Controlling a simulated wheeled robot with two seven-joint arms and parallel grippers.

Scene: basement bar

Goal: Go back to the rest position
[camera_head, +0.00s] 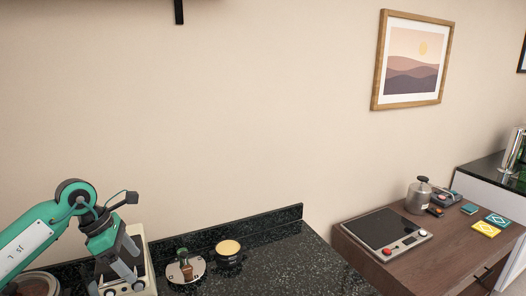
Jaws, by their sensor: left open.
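My left arm comes in from the left, green with dark joints. Its gripper (116,280) points down and is open over the left part of the dark speckled counter (275,262). It is in front of a cream-coloured appliance (148,276) and hides part of it. I see nothing held between the fingers. Whether the fingers touch the appliance I cannot tell. My right gripper is not in view.
On the counter, right of the gripper, are a round metal piece (173,273) with green and brown parts and a dark round container (229,259) with a tan top. A brown wooden cabinet (425,268) at right bears a flat dark-topped device (383,229) and a metal canister (418,197).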

